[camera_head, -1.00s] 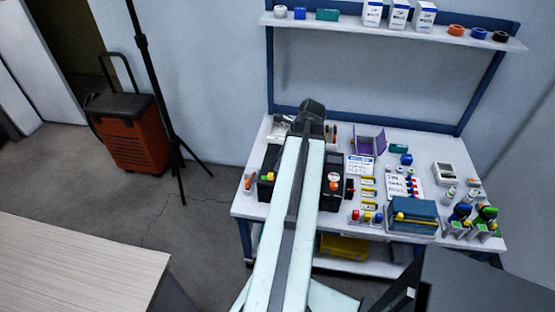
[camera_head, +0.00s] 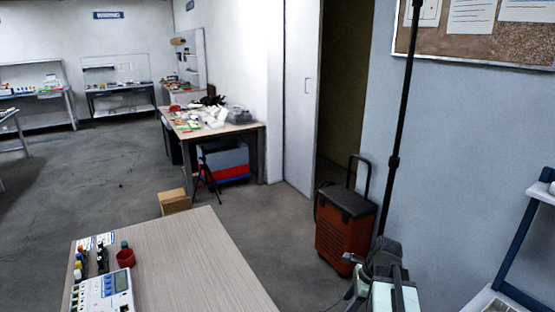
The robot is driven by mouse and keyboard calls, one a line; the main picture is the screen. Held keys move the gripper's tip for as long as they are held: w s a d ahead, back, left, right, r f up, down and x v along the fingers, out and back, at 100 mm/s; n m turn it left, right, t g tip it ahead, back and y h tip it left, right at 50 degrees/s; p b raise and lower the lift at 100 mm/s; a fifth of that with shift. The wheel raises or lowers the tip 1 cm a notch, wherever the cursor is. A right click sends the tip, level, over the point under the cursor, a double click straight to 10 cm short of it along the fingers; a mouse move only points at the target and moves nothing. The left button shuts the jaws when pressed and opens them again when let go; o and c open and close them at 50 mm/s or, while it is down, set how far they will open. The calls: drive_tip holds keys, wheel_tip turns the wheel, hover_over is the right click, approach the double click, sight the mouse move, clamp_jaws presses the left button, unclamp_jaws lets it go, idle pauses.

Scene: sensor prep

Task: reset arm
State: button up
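My arm shows at the bottom right of the head view, with a pale link and a dark joint at its upper end. My gripper's end (camera_head: 378,262) looks like a dark grey shape there, in front of the foot of a black stand. Its fingers cannot be made out, so I cannot tell whether it is open or shut. I see nothing held in it.
An orange wheeled case (camera_head: 345,230) stands by a doorway. A cluttered desk (camera_head: 262,128) is farther back. Open grey floor (camera_head: 110,165) lies at left.

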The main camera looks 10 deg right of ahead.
drive_tip(key=a+n, duration=0.4)
drive_tip(key=a, duration=0.3)
drive_tip(key=w+a+r+n+g+h+p, duration=0.1)
drive_tip(key=a+n, duration=0.3)
drive_tip(key=a, duration=0.3)
drive_tip(key=a+n+p, duration=0.1)
drive_tip(key=a+n, duration=0.4)
drive_tip(key=a, duration=0.2)
drive_tip(key=shift+w+a+r+g+h, duration=0.25)
drive_tip(key=shift+a+r+g+h, duration=0.05)
drive_tip(key=shift+r+h, duration=0.1)
drive_tip(key=n, duration=0.2)
drive_tip(key=shift+s+a+n, duration=0.2)
drive_tip(key=shift+a+n, duration=0.05)
drive_tip(key=shift+n, duration=0.05)
drive_tip(key=d+n, duration=0.1)
drive_tip(key=n+h, duration=0.1)
drive_tip(key=n, duration=0.1)
drive_tip(key=shift+s+d+f+n, duration=0.1)
drive_tip(key=shift+d+f+n, duration=0.05)
drive_tip(key=shift+d+n, duration=0.2)
drive_tip(key=n, duration=0.3)
drive_tip(key=shift+d, duration=0.25)
drive_tip(key=shift+c, duration=0.9)
